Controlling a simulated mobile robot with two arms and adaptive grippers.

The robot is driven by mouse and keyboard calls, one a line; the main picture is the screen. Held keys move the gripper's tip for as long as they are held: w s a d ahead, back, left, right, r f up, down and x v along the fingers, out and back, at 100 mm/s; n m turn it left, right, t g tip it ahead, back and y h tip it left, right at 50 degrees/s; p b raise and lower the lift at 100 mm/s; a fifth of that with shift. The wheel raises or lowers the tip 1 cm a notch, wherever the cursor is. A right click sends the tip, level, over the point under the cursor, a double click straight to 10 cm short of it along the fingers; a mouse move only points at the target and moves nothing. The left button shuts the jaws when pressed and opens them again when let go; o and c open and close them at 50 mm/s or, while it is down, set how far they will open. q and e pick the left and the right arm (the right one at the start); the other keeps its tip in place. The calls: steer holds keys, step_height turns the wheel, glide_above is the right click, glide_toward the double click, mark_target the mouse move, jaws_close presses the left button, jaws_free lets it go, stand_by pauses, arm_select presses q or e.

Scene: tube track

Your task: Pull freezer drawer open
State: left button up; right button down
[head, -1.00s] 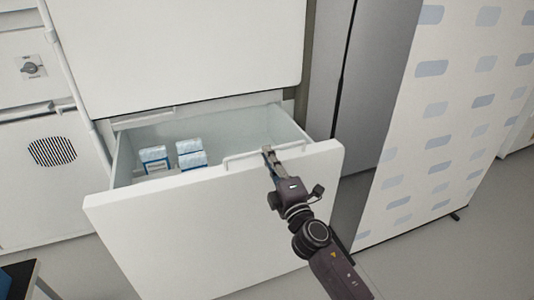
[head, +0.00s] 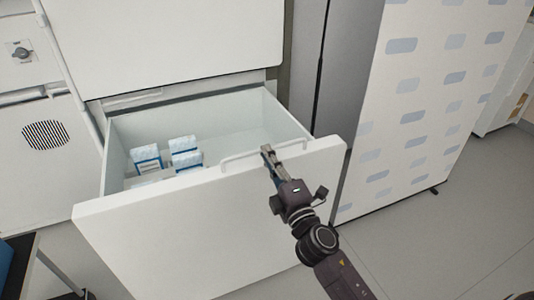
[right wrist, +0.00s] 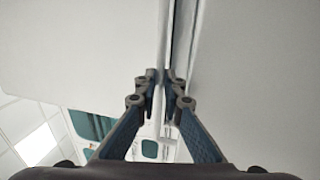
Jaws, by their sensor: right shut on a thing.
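The white freezer drawer (head: 205,223) is pulled well out from the freezer body (head: 165,40), and its open top shows the inside. A pale bar handle (head: 240,157) runs along the top of its front panel. My right gripper (head: 267,152) is shut on the right part of this handle. In the right wrist view its two fingers (right wrist: 161,78) close together on the handle, whose grip point is mostly hidden. Several blue-and-white boxes (head: 184,145) stand in the drawer's left part. My left gripper is not in view.
A patterned white panel (head: 415,110) stands to the right beside a grey cabinet side (head: 345,70). A white unit with a round vent (head: 47,135) is at the left. A dark-framed cart (head: 22,262) is at lower left. Grey floor (head: 430,235) is clear at the right.

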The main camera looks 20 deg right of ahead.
steer(key=shift+s, duration=0.15)
steer(key=c, duration=2.3)
jaws_free()
steer(key=s, duration=0.4)
steer(key=s+f, duration=0.1)
steer(key=s, duration=0.2)
steer(key=s+f, duration=0.1)
steer(key=s, duration=0.3)
steer(key=shift+s+d+f, duration=0.2)
steer(key=shift+s, duration=0.15)
steer(key=shift+d, duration=0.1)
